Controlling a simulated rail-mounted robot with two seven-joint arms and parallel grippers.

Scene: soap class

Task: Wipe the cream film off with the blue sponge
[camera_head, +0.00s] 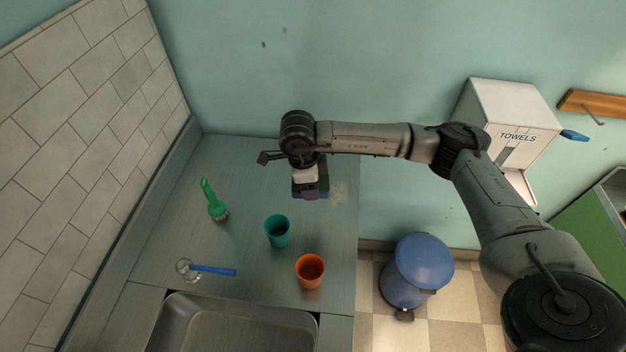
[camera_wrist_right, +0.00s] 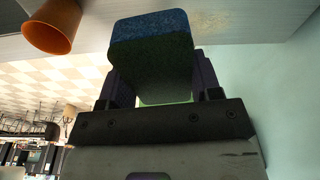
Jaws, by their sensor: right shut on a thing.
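The blue sponge (camera_wrist_right: 150,28) is held between the fingers of my right gripper (camera_wrist_right: 152,85); its blue face and dark green body show in the right wrist view. In the head view my right gripper (camera_head: 310,182) points down over the right part of the grey counter, with the sponge (camera_head: 310,195) low near the surface. I cannot tell whether the sponge touches the counter. The cream film (camera_head: 339,192) is a faint yellowish patch just right of the sponge, near the counter's right edge. It also shows faintly in the right wrist view (camera_wrist_right: 208,22). My left gripper is not seen.
A teal cup (camera_head: 277,231) and an orange cup (camera_head: 310,271) stand in front of the gripper. A green brush (camera_head: 214,200) and a blue-handled strainer (camera_head: 208,270) lie to the left. A sink (camera_head: 232,325) is at the front. A blue bin (camera_head: 418,270) stands on the floor at right.

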